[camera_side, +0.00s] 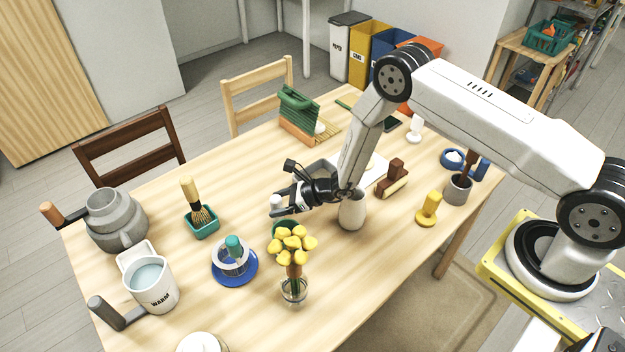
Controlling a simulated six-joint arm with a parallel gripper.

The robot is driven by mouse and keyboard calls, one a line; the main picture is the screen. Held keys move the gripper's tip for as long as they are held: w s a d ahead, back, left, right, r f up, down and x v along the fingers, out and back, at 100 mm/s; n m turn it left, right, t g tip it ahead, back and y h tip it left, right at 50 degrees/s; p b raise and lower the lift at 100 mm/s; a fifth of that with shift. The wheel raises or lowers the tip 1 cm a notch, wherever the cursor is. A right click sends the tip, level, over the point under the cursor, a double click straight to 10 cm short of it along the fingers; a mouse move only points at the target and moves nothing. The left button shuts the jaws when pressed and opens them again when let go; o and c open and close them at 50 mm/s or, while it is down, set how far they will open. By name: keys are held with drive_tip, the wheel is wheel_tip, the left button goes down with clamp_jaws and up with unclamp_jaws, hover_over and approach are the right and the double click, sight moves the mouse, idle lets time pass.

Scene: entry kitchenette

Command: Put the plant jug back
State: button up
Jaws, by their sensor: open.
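No vessel is marked as the plant jug, so I cannot tell which one it is. A grey jug-like vessel (113,226) stands at the table's left end. A white vessel marked WARM (152,291) holds pale water at the front left. A cream vessel (352,212) stands near the middle, partly behind my arm's wrist. My gripper (277,206) is open above the middle of the table, pointing left, with a small white thing at its fingertips that I cannot make out. A green round thing (284,226) is just below it, partly hidden by yellow flowers.
Yellow flowers (292,243) in a glass (294,292) stand in front of my gripper. Bare wood lies right of the flowers.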

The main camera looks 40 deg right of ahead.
drive_tip(key=v, duration=1.1)
drive_tip(key=shift+r, duration=0.15)
idle(0.4)
drive_tip(key=s+a+r+n+g, duration=0.3)
drive_tip(key=s+r+n+g, duration=0.5)
drive_tip(key=s+r+n, duration=0.4)
drive_tip(key=s+d+r+n+t+h, duration=0.1)
drive_tip(key=s+d+r+n+h, duration=0.4)
drive_tip(key=n, duration=1)
drive_tip(key=d+r+h, duration=0.2)
drive_tip(key=d+h, duration=0.2)
drive_tip(key=shift+s+t, duration=0.2)
drive_tip(key=shift+t, duration=0.1)
